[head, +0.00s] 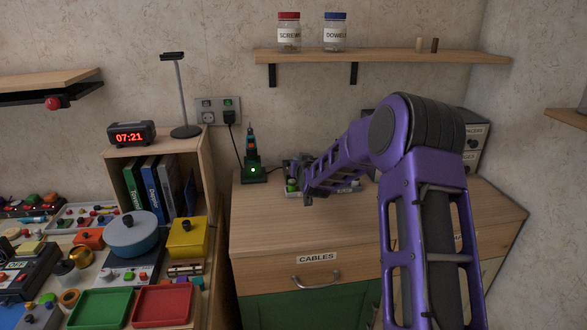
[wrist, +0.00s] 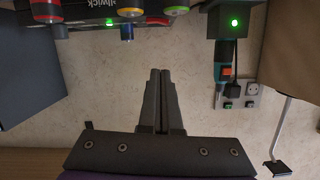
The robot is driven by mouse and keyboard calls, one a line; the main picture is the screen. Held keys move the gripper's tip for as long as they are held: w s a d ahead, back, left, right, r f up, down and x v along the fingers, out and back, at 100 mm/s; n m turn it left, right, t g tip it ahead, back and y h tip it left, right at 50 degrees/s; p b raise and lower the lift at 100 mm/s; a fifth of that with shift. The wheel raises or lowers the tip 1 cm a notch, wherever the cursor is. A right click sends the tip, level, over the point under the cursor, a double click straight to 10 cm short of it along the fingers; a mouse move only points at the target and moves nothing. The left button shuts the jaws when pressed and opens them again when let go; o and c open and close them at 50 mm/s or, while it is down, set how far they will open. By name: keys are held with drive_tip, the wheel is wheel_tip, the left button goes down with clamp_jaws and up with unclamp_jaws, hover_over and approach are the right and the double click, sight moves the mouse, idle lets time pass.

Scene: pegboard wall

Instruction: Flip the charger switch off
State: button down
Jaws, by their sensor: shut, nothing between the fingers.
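A wall socket plate (head: 218,109) with two small switches is on the back wall; a black plug sits in its right socket. The right switch (head: 228,102) shows green. In the wrist view, which is upside down, the plate (wrist: 238,95) is right of my gripper (wrist: 164,72), with the plugged-side switch (wrist: 228,104) showing a green patch. The charger (head: 254,171) stands on the cabinet top, its green light lit, holding a teal and black tool (head: 250,142). My gripper is shut, empty, pointing at bare wall, apart from the plate.
A grey device with coloured knobs (wrist: 127,16) is close to my gripper. A shelf (head: 385,56) with two jars is above. A wooden bookcase (head: 158,150) with a clock and headphone stand is left of the cabinet (head: 262,215).

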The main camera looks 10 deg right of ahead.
drive_tip(key=w+f, duration=0.2)
drive_tip(key=w, duration=0.1)
drive_tip(key=w+f, duration=0.2)
drive_tip(key=shift+w+a+f, duration=0.1)
drive_tip(key=shift+w+a, duration=0.05)
drive_tip(key=shift+a, duration=0.1)
drive_tip(key=shift+f, duration=0.55)
drive_tip(key=shift+a, duration=0.15)
